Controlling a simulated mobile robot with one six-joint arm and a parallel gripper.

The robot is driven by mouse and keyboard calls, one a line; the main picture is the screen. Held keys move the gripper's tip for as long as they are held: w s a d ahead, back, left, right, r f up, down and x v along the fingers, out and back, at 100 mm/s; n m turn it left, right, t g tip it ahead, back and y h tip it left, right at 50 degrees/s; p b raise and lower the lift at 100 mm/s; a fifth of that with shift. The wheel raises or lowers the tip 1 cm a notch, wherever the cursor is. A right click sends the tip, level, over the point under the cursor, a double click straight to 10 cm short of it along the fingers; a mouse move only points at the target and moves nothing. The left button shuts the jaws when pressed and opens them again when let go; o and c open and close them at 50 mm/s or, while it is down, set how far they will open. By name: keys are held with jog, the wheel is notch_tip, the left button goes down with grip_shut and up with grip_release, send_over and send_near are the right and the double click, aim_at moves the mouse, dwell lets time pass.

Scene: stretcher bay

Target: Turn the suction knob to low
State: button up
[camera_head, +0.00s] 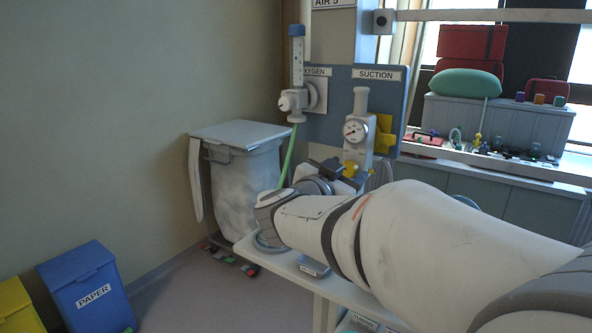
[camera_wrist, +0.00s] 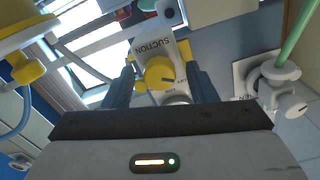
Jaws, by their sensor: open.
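The white suction regulator (camera_head: 352,150) with a round gauge (camera_head: 355,130) is mounted on the blue wall panel under the SUCTION label. Its yellow knob (camera_head: 349,169) is small in the head view, partly behind my gripper (camera_head: 328,172). In the wrist view the yellow knob (camera_wrist: 159,72) shows upside down below the word SUCTION. A dark pointer line on it points to the picture's right, toward small lettering I cannot read for certain. My gripper (camera_wrist: 161,76) is open, one dark finger on each side of the knob, with visible gaps. Nothing is held.
The oxygen flowmeter (camera_head: 296,90) with a green hose stands left of the suction unit; it also shows in the wrist view (camera_wrist: 275,85). Another yellow part (camera_head: 383,135) sits right of the regulator. A white-topped cart (camera_head: 283,262) lies below my arm. A bagged bin (camera_head: 240,135) stands left.

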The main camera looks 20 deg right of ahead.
jog(key=shift+c, duration=0.5)
jog(key=c, duration=0.9)
jog(key=shift+m+b, duration=0.3)
jog(key=shift+f+m+b, duration=0.15)
jog(key=shift+m+b, duration=0.6)
jog(key=shift+m, duration=0.25)
jog(key=m+b, duration=0.2)
jog(key=m, duration=0.1)
jog(key=shift+b, duration=0.35)
jog(key=m+b, duration=0.3)
jog(key=m, duration=0.1)
jog(key=shift+m+b, duration=0.6)
jog(key=shift+m, duration=0.4)
